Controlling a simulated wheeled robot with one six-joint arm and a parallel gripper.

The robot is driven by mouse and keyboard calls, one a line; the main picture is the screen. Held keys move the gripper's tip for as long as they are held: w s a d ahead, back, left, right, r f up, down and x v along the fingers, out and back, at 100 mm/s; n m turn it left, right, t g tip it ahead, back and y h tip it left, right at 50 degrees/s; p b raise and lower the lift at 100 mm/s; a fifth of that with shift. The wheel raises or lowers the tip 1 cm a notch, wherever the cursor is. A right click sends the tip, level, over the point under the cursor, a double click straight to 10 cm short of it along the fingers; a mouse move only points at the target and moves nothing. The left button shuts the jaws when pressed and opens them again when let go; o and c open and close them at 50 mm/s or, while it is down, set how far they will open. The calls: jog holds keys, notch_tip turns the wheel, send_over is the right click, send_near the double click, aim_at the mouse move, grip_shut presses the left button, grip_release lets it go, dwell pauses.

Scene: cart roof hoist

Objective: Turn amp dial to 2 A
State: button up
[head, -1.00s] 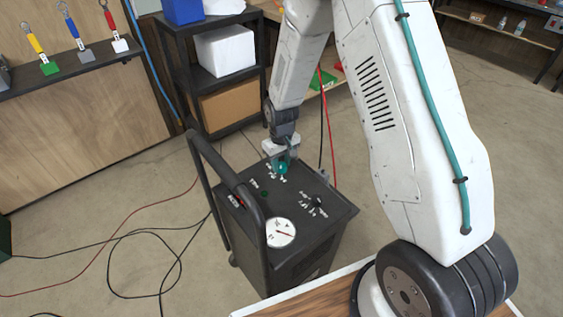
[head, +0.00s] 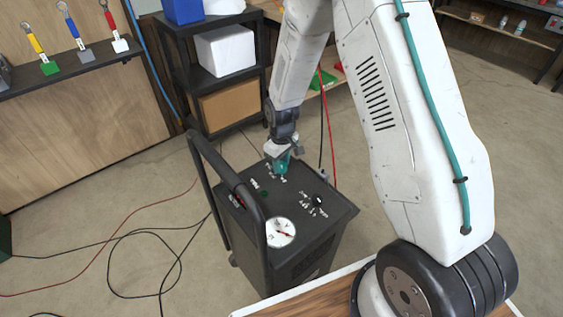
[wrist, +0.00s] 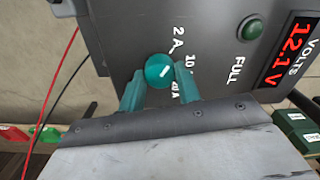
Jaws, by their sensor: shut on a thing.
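The amp dial is a round teal knob (wrist: 159,71) with a white pointer line, on the dark top panel of the charger cart (head: 325,222). In the wrist view its line slants up and right, between the "2 A" and "10 A" labels. The "40 A" label is partly covered by a finger. My gripper (wrist: 160,82) has its two teal fingers on either side of the knob, shut on it. In the head view my gripper (head: 281,166) reaches down onto the far part of the panel and mostly hides the knob.
The panel also has a green light (wrist: 250,29) beside "FULL", a red display (wrist: 290,48) reading 12.1 V, a round gauge (head: 280,232) and a black dial (head: 318,201). The cart's handle (head: 225,178) rises at left. Cables (head: 140,235) lie on the floor.

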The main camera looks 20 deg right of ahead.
aim_at(282, 165)
jog(key=o, duration=1)
jog(key=shift+r, duration=0.1)
notch_tip(282, 165, up, 8)
jog(key=shift+f, duration=0.2)
